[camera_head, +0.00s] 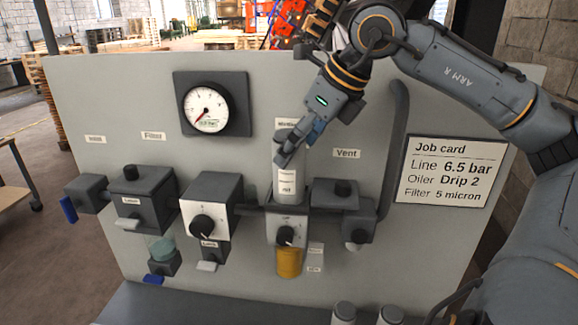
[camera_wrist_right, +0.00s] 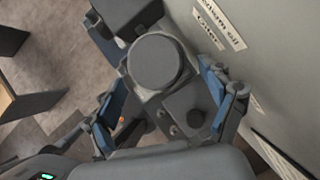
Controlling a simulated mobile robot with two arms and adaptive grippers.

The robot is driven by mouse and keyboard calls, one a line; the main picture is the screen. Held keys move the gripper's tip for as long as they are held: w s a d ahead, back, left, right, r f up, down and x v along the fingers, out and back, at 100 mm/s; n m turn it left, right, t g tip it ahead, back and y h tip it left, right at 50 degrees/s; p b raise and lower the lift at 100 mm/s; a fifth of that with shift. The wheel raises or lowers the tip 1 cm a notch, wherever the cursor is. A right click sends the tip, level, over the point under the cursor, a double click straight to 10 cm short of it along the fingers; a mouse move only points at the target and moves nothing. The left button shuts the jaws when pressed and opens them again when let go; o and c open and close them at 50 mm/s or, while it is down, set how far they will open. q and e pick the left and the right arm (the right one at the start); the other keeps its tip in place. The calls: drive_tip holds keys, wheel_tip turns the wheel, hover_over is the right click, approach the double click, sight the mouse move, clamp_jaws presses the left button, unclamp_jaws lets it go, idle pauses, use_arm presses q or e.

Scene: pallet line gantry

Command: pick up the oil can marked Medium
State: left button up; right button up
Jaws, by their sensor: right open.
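A pale cylindrical can (camera_head: 288,185) stands upright at the oiler unit in the middle of the panel. Its small label is too small to read surely. My right gripper (camera_head: 296,146) is at the can's upper part, coming down from the upper right, and hides some of it. In the right wrist view, the round grey top of the can (camera_wrist_right: 157,60) lies between the open blue-padded fingers. I cannot tell whether either finger touches it. Two more pale cans (camera_head: 343,313) (camera_head: 390,315) show at the bottom edge, mostly cut off. My left gripper is not in view.
The grey panel (camera_head: 110,90) carries a gauge (camera_head: 211,106), a filter unit (camera_head: 143,197), a regulator (camera_head: 210,205) and a vent block (camera_head: 342,195) close beside the can. A job card (camera_head: 450,170) reads Drip 2. An amber bowl (camera_head: 289,262) hangs under the oiler (camera_head: 287,228).

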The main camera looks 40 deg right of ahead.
drive_tip(key=p+x, duration=0.1)
drive_tip(key=x, duration=0.2)
drive_tip(key=shift+w+f+p, duration=0.3)
drive_tip(key=shift+p, duration=0.05)
drive_tip(key=shift+w+d+f, duration=0.1)
drive_tip(key=shift+w+f, duration=0.05)
drive_tip(key=shift+f, duration=0.15)
drive_tip(key=shift+c, duration=0.9)
drive_tip(key=shift+r, duration=0.1)
drive_tip(key=c, duration=1.4)
